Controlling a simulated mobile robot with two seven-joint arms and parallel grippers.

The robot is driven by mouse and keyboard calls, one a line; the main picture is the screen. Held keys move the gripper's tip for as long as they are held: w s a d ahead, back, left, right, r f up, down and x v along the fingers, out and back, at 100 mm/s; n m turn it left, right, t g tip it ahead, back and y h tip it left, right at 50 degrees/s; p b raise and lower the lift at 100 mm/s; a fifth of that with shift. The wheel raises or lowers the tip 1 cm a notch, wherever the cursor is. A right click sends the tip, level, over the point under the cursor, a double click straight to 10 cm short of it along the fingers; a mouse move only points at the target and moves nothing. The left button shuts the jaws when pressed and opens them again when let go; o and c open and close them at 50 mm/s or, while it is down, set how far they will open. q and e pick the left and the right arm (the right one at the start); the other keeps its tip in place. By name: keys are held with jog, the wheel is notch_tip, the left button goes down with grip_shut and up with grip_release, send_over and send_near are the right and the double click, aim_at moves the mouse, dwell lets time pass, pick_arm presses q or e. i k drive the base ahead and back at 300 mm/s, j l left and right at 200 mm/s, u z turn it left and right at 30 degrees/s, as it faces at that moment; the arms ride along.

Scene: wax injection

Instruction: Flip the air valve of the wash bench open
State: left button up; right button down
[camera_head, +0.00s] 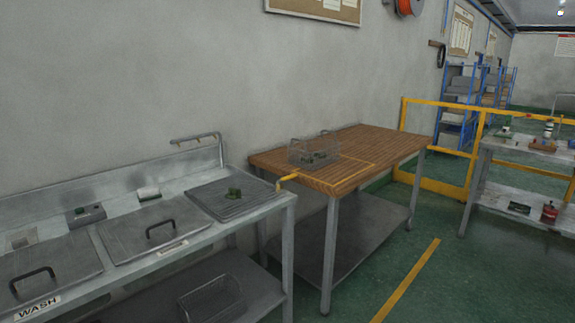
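The wash bench (190,233) is a grey metal bench at the left, with two lidded basins and a ribbed drain board. The lever points to the right, toward the wooden table. It is too small to tell whether the valve is open or shut. Neither of my grippers is in view.
A wooden-topped table (350,150) stands right of the bench, with a wire basket (314,152) on it. Green pieces (233,194) lie on the drain board. A yellow rail (431,190) and a grey cart (520,151) stand at the right. Green floor is clear in front.

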aim_at(286, 178)
jog(key=i+l+u, duration=0.4)
jog(key=i+l, duration=0.2)
jog(key=i, duration=0.3)
jog(key=i+l+u, duration=0.4)
jog(key=i+l, duration=0.45)
